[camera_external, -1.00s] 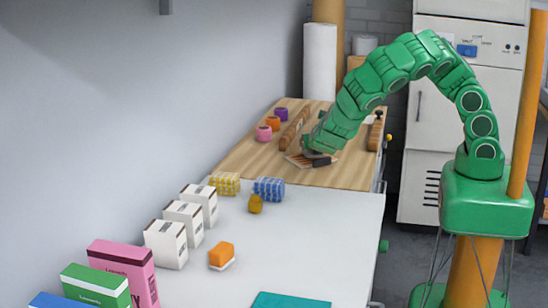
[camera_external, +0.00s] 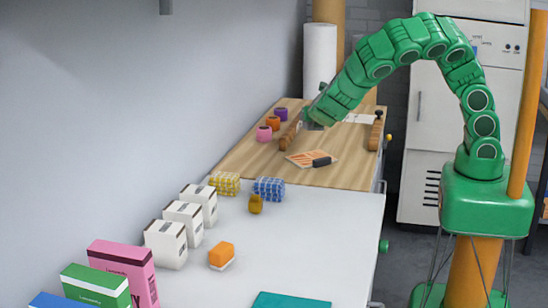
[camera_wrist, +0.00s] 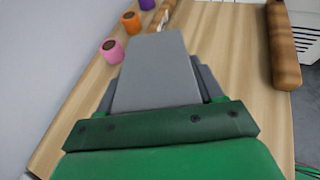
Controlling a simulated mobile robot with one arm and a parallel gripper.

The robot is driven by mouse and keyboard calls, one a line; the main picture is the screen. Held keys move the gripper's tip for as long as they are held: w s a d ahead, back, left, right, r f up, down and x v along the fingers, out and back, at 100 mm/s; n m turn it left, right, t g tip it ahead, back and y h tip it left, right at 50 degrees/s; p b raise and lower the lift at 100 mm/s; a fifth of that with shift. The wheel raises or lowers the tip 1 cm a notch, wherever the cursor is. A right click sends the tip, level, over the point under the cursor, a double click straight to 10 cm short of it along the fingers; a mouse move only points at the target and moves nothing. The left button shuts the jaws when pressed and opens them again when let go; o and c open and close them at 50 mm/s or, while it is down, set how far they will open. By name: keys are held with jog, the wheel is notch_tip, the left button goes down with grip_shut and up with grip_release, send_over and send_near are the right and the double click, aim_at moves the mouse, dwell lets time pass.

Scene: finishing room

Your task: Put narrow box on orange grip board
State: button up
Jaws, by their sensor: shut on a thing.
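The board with orange stripes (camera_external: 303,157) lies flat on the wooden worktop. A small dark block (camera_external: 321,161) sits at its front right; I cannot tell whether it is part of the board. My gripper (camera_external: 311,123) is above the worktop, behind the board and close to the left brown wooden bar (camera_external: 289,135). In the wrist view, my gripper's grey body (camera_wrist: 155,75) fills the middle and hides what is between the fingers. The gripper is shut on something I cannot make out. I cannot single out a narrow box.
Pink (camera_external: 264,133), orange (camera_external: 273,123) and purple (camera_external: 281,114) rolls stand along the wall side. A second brown bar (camera_external: 375,133) lies at the right edge. A white sheet (camera_external: 359,118) lies behind. White boxes (camera_external: 166,243) and patterned blocks (camera_external: 269,188) stand on the nearer white table.

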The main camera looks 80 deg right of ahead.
jog(key=shift+h, duration=0.4)
jog(key=shift+a+f+t+h, duration=0.3)
jog(key=shift+a+t+h, duration=0.1)
jog(key=shift+h, duration=0.3)
send_over(305, 157)
jog(key=shift+a+f, duration=0.15)
jog(key=shift+f, duration=1.8)
jog(key=shift+a+f, duration=0.1)
jog(key=shift+f, duration=1.8)
jog(key=shift+f, duration=0.2)
jog(key=o, duration=1.2)
jog(key=shift+o, duration=0.2)
jog(key=shift+r, duration=0.1)
jog(key=shift+r, duration=0.15)
jog(key=shift+v, duration=6.05)
